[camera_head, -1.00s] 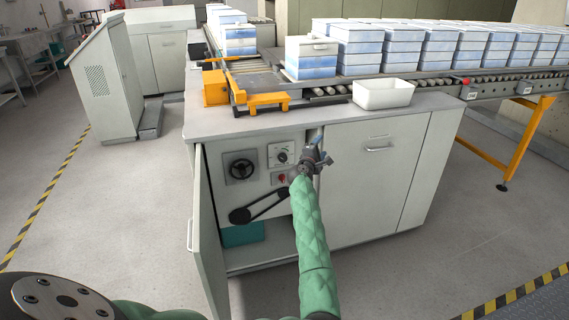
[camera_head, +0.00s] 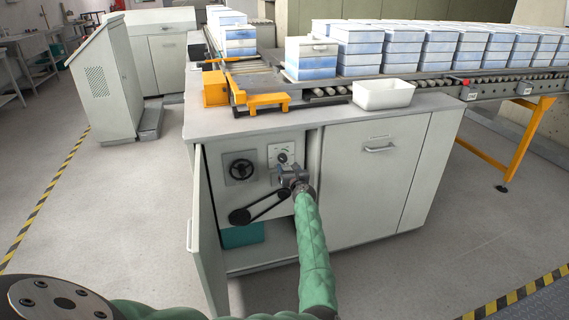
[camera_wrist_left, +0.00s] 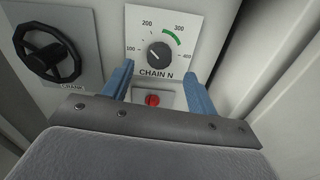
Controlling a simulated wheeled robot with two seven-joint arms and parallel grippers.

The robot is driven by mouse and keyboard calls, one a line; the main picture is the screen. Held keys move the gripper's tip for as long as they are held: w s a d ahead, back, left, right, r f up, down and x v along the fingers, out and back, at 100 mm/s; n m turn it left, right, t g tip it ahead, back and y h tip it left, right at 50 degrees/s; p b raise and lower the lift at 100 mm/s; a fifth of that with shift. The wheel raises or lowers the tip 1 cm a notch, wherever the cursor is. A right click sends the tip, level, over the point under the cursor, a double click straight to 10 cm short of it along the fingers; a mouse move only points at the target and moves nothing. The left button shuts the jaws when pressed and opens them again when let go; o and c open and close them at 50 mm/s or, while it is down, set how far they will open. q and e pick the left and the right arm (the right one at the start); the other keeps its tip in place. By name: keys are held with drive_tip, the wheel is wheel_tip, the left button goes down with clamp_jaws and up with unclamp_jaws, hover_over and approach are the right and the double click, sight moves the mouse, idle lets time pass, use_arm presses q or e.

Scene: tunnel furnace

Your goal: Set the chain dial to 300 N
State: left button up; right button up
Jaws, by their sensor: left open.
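The chain dial (camera_head: 281,154) is a white plate with a dark knob inside the open cabinet. In the left wrist view its plate (camera_wrist_left: 141,66) reads CHAIN N, with marks from 100 to 400 and a green arc near 300. The knob's (camera_wrist_left: 160,54) light mark appears to point up and left, between 100 and 200. My left gripper (camera_head: 291,174) is open just below and in front of the dial. In the wrist view its blue fingers (camera_wrist_left: 158,70) are spread on either side of the lower plate, with nothing held. My right gripper is not in view.
A black crank wheel (camera_head: 240,169) is left of the dial. A red button (camera_wrist_left: 152,100) sits below it, between the fingers. The open cabinet door (camera_head: 205,235) stands at the left. The cabinet wall is close on the right.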

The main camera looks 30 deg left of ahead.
sight(284, 159)
use_arm(q)
drive_tip(key=b+x, duration=0.1)
drive_tip(key=x, duration=0.3)
drive_tip(key=shift+w+a+f+b, duration=0.15)
drive_tip(key=shift+w+a+b, duration=0.15)
drive_tip(key=shift+b, duration=0.1)
drive_tip(key=shift+w+a, duration=0.35)
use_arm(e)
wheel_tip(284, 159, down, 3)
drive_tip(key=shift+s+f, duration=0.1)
use_arm(q)
drive_tip(key=c, duration=1)
